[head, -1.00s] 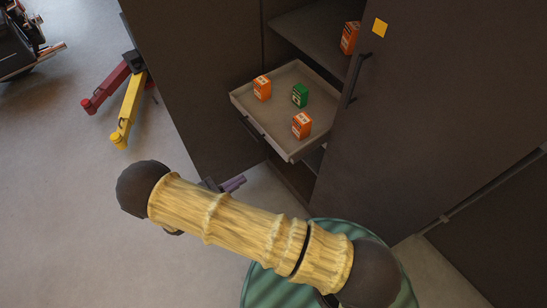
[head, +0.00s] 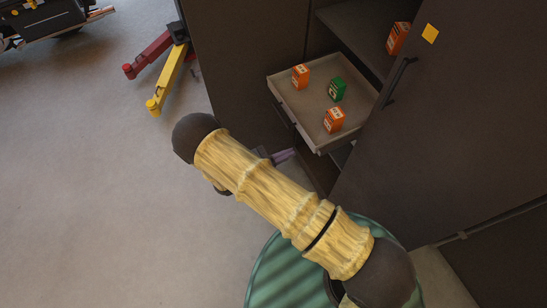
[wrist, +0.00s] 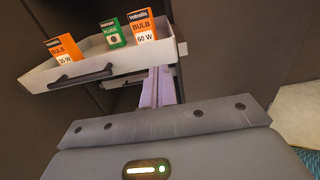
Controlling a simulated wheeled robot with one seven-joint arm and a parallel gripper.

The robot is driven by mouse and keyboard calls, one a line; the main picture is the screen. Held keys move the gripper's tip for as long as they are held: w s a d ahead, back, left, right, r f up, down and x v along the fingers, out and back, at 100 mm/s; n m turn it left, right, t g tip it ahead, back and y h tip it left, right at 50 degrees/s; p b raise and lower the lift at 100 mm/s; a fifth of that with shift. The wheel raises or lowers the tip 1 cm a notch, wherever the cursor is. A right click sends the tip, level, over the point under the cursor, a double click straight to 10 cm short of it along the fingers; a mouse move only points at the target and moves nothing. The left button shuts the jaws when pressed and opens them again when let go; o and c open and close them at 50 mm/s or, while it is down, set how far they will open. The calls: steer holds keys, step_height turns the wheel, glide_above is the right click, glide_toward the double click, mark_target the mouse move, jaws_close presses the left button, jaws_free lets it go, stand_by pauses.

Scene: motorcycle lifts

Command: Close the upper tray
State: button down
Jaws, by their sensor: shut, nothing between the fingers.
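The upper tray (head: 289,101) is pulled out of the dark cabinet and holds two orange boxes and a green box. In the wrist view the tray's front (wrist: 49,77) shows with a dark bar handle (wrist: 80,79). My gripper (wrist: 158,73) is shut and empty, its purple fingers pointing at the tray from the near side, below and to the right of the handle. Whether the fingertips touch the tray I cannot tell. In the head view the gripper (head: 284,156) is partly hidden behind my arm, just below the tray's front corner.
The cabinet door (head: 450,120) stands at the right, close to the tray, with a dark handle (head: 399,81). Another orange box (head: 397,38) is on a shelf above (head: 350,35). A lower tray (wrist: 130,79) shows beneath. Open floor (head: 110,200) lies left.

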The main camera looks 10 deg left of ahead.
mark_target(310, 144)
steer(key=p+x, duration=0.1)
steer(key=x, duration=0.4)
steer(key=shift+w+d, duration=0.15)
steer(key=shift+d, duration=0.1)
steer(key=shift+w, duration=0.1)
